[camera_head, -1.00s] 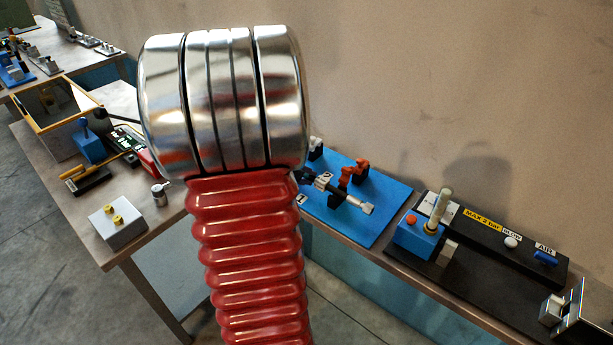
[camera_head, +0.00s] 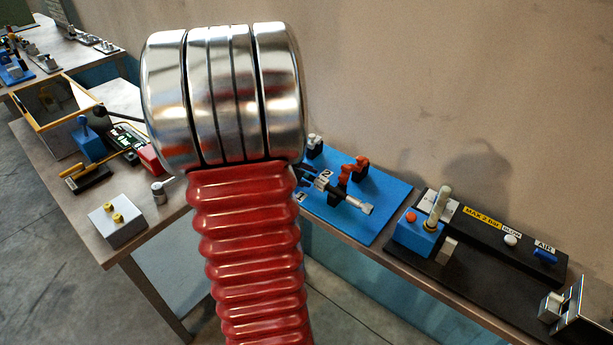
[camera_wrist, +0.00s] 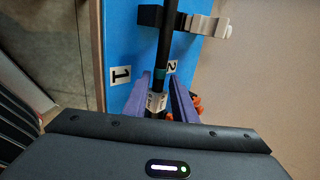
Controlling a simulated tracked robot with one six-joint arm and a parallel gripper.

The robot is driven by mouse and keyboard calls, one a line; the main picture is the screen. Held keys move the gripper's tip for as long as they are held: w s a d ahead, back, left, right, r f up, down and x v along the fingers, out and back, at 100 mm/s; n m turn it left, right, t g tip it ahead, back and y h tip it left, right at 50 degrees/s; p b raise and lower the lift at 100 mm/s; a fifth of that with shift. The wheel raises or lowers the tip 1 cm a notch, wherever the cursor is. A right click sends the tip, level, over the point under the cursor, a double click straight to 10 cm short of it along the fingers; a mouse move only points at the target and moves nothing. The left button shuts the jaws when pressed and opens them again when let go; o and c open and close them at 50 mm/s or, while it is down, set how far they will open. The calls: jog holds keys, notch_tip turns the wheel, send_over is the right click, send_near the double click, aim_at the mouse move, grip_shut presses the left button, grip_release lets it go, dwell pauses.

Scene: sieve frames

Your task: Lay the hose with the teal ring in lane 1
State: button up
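A black hose with a teal ring (camera_wrist: 161,74) runs from the top of the wrist view down between my purple fingers. My gripper (camera_wrist: 160,77) is over the blue board (camera_wrist: 120,45). Its fingertips stand on either side of the hose by the ring, apparently with a gap, so it looks open. A pale piece shows deeper between the fingers. The label 1 (camera_wrist: 121,75) is left of the hose, the label 2 (camera_wrist: 172,67) just right of it.
A black clip (camera_wrist: 150,15) and a grey clip (camera_wrist: 208,26) stand at the top of the wrist view. Red clips (camera_head: 356,168) stand on the board. A black panel with an air label (camera_head: 543,244) is to the right; a grey box (camera_head: 118,226) is on the left table.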

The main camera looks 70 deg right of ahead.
jog(key=shift+o, duration=1.3)
jog(key=shift+a, duration=0.1)
jog(key=v, duration=1.3)
jog(key=shift+a+r, duration=0.2)
jog(key=shift+w, duration=0.1)
